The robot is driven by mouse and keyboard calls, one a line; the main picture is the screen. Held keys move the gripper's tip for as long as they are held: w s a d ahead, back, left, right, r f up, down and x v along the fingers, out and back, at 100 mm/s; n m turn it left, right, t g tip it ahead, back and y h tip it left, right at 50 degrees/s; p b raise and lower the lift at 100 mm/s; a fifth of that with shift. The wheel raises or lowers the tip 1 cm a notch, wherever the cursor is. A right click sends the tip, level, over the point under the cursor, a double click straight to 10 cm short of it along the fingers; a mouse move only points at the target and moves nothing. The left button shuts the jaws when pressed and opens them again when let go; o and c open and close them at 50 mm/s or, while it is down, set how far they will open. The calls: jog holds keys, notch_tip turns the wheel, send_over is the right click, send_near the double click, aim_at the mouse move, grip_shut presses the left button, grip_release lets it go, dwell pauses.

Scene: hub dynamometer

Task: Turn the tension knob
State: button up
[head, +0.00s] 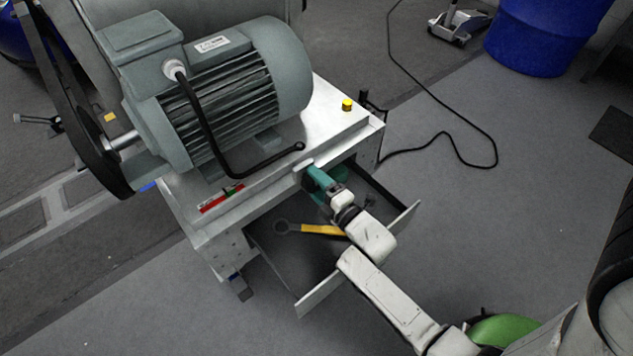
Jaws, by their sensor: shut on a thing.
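My gripper (309,169) is at the front face of the metal cabinet (335,124), just below the top edge and above the open drawer. Its teal body points up and to the left. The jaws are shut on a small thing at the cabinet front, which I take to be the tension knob. The jaws and my wrist hide most of it, so its shape and angle cannot be made out.
A grey motor (225,88) stands on the cabinet, with a black cable (215,140) beside it. A yellow button (347,105) is at the right corner. The open drawer (318,292) below my arm holds a yellow-handled tool (320,230). Floor at right is largely clear.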

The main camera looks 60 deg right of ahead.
jog(key=shift+s+d+f+m, duration=0.1)
jog(key=shift+d+m, duration=0.15)
jog(key=shift+m, duration=0.35)
jog(key=o, duration=1)
jog(key=shift+a, duration=0.1)
jog(key=p+v, duration=0.3)
jog(key=v, duration=0.7)
jog(key=shift+s, duration=0.35)
